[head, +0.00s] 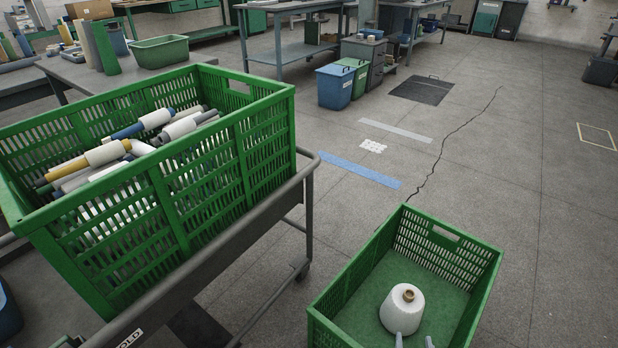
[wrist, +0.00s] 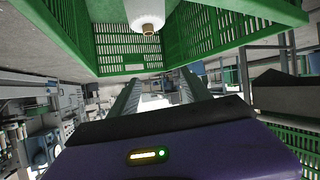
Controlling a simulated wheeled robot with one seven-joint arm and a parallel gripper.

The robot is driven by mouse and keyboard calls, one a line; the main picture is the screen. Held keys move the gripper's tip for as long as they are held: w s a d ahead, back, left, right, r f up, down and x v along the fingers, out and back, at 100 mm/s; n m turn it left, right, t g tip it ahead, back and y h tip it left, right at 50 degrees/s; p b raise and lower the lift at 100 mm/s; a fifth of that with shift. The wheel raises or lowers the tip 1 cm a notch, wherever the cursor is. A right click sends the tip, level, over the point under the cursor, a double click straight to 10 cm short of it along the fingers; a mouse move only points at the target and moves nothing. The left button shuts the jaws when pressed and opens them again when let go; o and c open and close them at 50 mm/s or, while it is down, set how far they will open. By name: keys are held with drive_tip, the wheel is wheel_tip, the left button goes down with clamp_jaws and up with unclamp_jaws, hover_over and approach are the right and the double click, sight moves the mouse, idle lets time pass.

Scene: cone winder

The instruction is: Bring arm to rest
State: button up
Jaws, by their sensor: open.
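A white yarn cone (head: 400,310) with a brown core end stands upright on the floor of the green crate (head: 345,287) at lower right in the head view. The cone also shows at the top of the wrist view (wrist: 146,10), within the crate's slotted walls (wrist: 215,28). My gripper (head: 414,341) shows only as two grey fingertips at the bottom edge of the head view, on the near side of the cone. In the wrist view my gripper (wrist: 161,76) has its fingers spread apart with nothing between them. The cone is apart from the fingers.
A large green crate (head: 215,155) with several wound tubes (head: 105,154) sits on a dark cart (head: 225,247) at left. Blue (head: 335,86) and green (head: 353,76) bins stand by a workbench (head: 290,54) further back. Open floor lies right of centre.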

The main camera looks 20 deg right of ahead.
drive_tip(key=s+a+r+n+t+y+b, duration=0.2)
drive_tip(key=s+a+r+n+t+b, duration=0.15)
drive_tip(key=s+a+r, duration=0.5)
drive_tip(key=s+a+r+n+y+b, duration=0.1)
drive_tip(key=s+a+r+y+b, duration=0.2)
drive_tip(key=s, duration=0.5)
drive_tip(key=s+a+r+n+y+b, duration=0.1)
drive_tip(key=s+a+r+b, duration=0.35)
drive_tip(key=s, duration=0.25)
wheel_tip(320, 180, up, 32)
drive_tip(key=p, duration=3.2)
drive_tip(key=shift+d, duration=0.4)
drive_tip(key=shift+f, duration=0.1)
